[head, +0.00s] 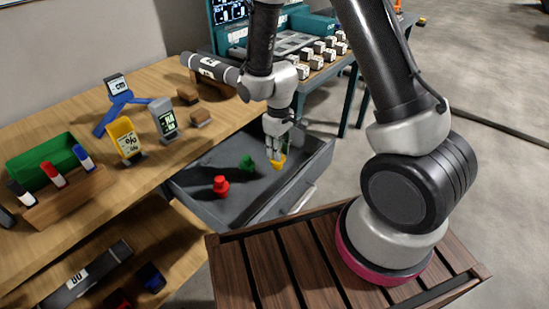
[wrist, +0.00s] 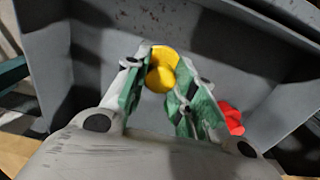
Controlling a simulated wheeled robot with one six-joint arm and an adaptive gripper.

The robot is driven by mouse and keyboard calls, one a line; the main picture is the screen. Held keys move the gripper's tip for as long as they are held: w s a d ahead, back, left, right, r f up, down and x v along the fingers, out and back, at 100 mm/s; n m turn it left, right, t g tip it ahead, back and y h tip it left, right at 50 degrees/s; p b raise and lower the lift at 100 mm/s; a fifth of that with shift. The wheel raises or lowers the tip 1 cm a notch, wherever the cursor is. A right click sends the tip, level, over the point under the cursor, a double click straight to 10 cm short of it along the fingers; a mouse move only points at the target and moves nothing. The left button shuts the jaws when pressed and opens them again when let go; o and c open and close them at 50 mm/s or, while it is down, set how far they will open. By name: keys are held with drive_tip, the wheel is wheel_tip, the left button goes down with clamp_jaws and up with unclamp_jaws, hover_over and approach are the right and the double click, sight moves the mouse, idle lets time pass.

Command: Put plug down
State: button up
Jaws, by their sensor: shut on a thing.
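A yellow plug (head: 279,163) is between the fingertips of my gripper (head: 275,150), inside the open grey drawer (head: 206,206). In the wrist view my gripper (wrist: 163,66) is shut on the yellow plug (wrist: 162,80), its green-padded fingers on either side. I cannot tell whether the plug touches the drawer floor. A red plug (head: 220,185) and a green plug (head: 247,162) stand apart on the drawer floor. The red plug also shows in the wrist view (wrist: 232,120), right of the fingers; the green one is not seen there.
The wooden table (head: 75,125) beside the drawer holds a green box (head: 45,160), markers in a wooden rack and several small devices. The drawer walls surround my gripper. Bare drawer floor lies around the plugs. A slatted wooden surface (head: 270,265) is under my arm's base.

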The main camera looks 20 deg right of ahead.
drive_tip(key=shift+f, duration=1.75)
drive_tip(key=shift+f, duration=0.1)
drive_tip(key=o, duration=0.8)
wheel_tip(320, 180, up, 12)
drive_tip(key=shift+r, duration=0.25)
drive_tip(key=s+d+r+m+t, duration=0.1)
drive_tip(key=d+r, duration=0.2)
drive_tip(key=r, duration=0.3)
drive_tip(key=s+d+r+m, duration=0.1)
drive_tip(key=s+d+r, duration=0.15)
drive_tip(key=r, duration=0.25)
drive_tip(key=s+d+r+m+t, duration=0.1)
drive_tip(key=s+d+r, duration=0.2)
drive_tip(key=s+r, duration=0.1)
drive_tip(key=s+d+r+m+t, duration=0.1)
drive_tip(key=s+d+r+m, duration=0.1)
drive_tip(key=s+r, duration=0.3)
drive_tip(key=s+d+r+m+t, duration=0.1)
drive_tip(key=s+d+r, duration=0.3)
drive_tip(key=s, duration=0.3)
drive_tip(key=shift+s+d+r+m, duration=0.2)
drive_tip(key=shift+s+r+m, duration=0.1)
drive_tip(key=shift+r+m, duration=0.15)
